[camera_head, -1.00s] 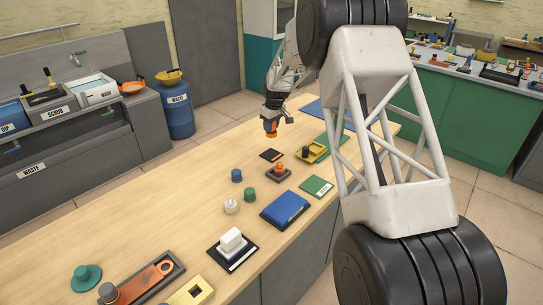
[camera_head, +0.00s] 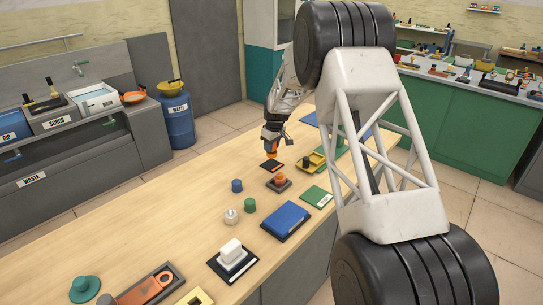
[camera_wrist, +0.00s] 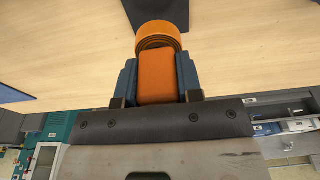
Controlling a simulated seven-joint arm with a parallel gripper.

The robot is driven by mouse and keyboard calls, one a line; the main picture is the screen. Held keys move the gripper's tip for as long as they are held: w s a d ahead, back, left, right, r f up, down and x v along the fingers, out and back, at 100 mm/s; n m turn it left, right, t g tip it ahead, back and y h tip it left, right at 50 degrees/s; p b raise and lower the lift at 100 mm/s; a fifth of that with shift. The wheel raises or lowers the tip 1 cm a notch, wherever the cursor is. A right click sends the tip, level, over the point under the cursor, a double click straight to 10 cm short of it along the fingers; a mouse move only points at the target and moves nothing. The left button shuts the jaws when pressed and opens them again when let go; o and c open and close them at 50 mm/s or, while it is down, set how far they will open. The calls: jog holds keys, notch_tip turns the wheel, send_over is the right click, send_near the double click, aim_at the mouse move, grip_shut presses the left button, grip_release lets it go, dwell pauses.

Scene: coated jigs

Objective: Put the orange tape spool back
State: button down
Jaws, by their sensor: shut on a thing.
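My gripper (camera_head: 271,146) is shut on the orange tape spool (camera_wrist: 158,36). In the wrist view, two blue fingers press on the sides of its orange block-shaped part, and its round ringed end sticks out beyond the fingertips. In the head view, the spool (camera_head: 271,155) hangs below the gripper, just above or at a small black pad (camera_head: 272,166). I cannot tell whether it touches the pad. A dark pad (camera_wrist: 148,10) also shows beyond the spool in the wrist view.
An orange-topped piece on a brown base (camera_head: 278,183) stands close in front of the black pad. A yellow jig (camera_head: 310,162) is to the right.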

aim_at(271, 155)
jog(key=shift+f, duration=0.1)
jog(key=shift+f, duration=2.2)
jog(key=shift+f, duration=0.1)
jog(key=c, duration=0.8)
grip_release()
jog(key=shift+f, duration=0.1)
jog(key=shift+s+d+r, duration=0.1)
jog(key=shift+d+r, duration=0.05)
jog(key=shift+r, duration=1.15)
jog(key=shift+s+d+r, duration=0.1)
jog(key=shift+s+r, duration=0.05)
jog(key=shift+r, duration=1.1)
jog(key=shift+s+d+r, duration=0.1)
jog(key=shift+d+r, duration=0.05)
jog(key=shift+r, duration=1.15)
